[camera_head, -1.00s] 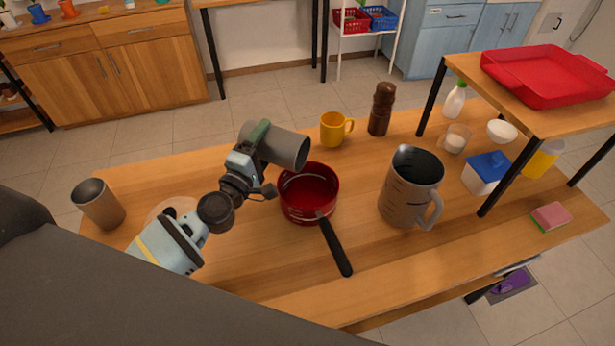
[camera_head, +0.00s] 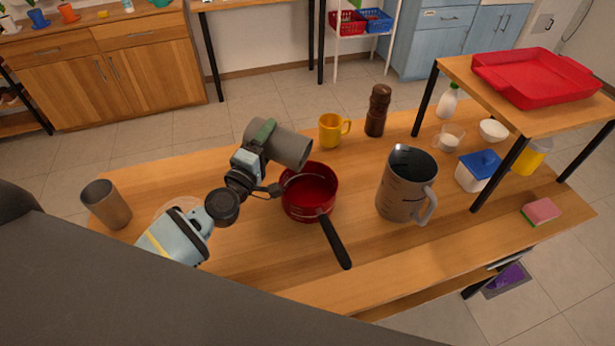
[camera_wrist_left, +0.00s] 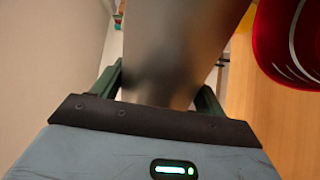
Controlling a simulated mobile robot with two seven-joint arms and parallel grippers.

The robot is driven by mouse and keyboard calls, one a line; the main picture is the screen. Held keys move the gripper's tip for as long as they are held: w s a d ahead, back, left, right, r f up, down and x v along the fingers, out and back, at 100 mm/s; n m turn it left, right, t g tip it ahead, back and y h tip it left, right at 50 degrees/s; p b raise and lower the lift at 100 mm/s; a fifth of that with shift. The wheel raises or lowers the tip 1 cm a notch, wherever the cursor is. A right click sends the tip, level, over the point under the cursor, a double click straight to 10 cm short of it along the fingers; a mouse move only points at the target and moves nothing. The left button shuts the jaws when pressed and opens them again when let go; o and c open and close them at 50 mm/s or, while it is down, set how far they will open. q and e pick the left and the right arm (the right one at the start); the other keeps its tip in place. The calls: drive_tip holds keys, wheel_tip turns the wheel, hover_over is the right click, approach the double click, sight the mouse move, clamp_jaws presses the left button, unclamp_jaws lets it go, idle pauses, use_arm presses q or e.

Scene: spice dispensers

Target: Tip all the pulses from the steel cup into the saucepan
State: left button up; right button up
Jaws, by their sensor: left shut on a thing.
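My left gripper (camera_head: 262,140) is shut on a steel cup (camera_head: 287,146). The cup lies tilted almost on its side above the table, its open end facing right, near the rim of the red saucepan (camera_head: 311,190). In the left wrist view the cup (camera_wrist_left: 175,45) sits between the fingers (camera_wrist_left: 160,82), with part of the saucepan (camera_wrist_left: 284,45) at the upper right. The saucepan stands on the table with its black handle towards the front. I see no pulses in the cup's mouth or in the visible part of the pan. My right gripper is not in view.
A large grey jug (camera_head: 405,188) stands right of the saucepan. A yellow mug (camera_head: 331,132) and brown pepper mill (camera_head: 377,112) stand behind it. Another metal cup (camera_head: 107,205) is at the left. A raised shelf with a red tray (camera_head: 535,80) is at the right.

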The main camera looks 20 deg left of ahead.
use_arm(q)
drive_tip(key=shift+d+r, duration=0.1)
drive_tip(key=shift+r, duration=0.3)
drive_tip(key=shift+d+f+m, duration=0.1)
drive_tip(key=shift+m, duration=0.3)
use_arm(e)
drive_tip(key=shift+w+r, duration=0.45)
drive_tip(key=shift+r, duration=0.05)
use_arm(q)
drive_tip(key=shift+p, duration=0.3)
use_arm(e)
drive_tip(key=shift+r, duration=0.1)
